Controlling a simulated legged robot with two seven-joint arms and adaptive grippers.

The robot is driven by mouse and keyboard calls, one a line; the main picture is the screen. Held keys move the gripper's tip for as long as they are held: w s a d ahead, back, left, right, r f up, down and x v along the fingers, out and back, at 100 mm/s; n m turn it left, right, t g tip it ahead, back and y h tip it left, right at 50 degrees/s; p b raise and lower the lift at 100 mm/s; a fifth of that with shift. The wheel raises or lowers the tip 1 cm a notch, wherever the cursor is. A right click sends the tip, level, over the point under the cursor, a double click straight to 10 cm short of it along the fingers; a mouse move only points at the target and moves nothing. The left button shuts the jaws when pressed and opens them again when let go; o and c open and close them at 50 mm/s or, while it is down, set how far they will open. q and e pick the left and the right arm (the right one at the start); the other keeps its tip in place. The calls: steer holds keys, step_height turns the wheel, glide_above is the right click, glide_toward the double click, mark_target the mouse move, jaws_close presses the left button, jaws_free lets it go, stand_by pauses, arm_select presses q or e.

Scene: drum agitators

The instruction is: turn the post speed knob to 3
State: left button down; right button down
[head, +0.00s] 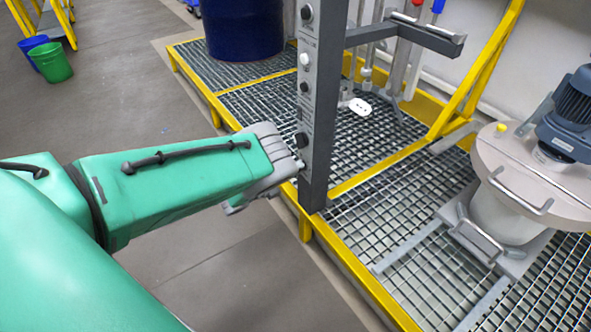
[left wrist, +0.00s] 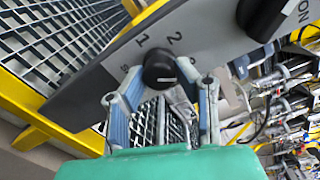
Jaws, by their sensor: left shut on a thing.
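The grey post (head: 322,100) stands upright at the near edge of the grated platform in the head view. In the left wrist view the black speed knob (left wrist: 160,70) sits on its grey panel, with the digits 1 and 2 printed beside it. A short white mark shows on the knob's face; the digit 3 is not visible. My left gripper (head: 291,163) is at the low part of the post. In the left wrist view its fingers (left wrist: 160,84) stand on either side of the knob, shut on it. My right gripper is not in view.
A second black knob (left wrist: 262,16) sits close by, beside lettering ending in ON. A blue drum (head: 243,28) stands on the grating (head: 270,98) behind. A lidded vessel with a motor (head: 530,170) is at the right. The floor (head: 120,90) at left is mostly clear.

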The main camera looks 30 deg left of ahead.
arm_select(q)
steer(key=c, duration=1.2)
jaws_free()
steer(key=shift+s+f, duration=0.25)
steer(key=shift+f, duration=0.1)
steer(key=shift+r, duration=0.1)
steer(key=shift+w, duration=0.1)
steer(key=shift+a, duration=0.1)
steer(key=v, duration=1.2)
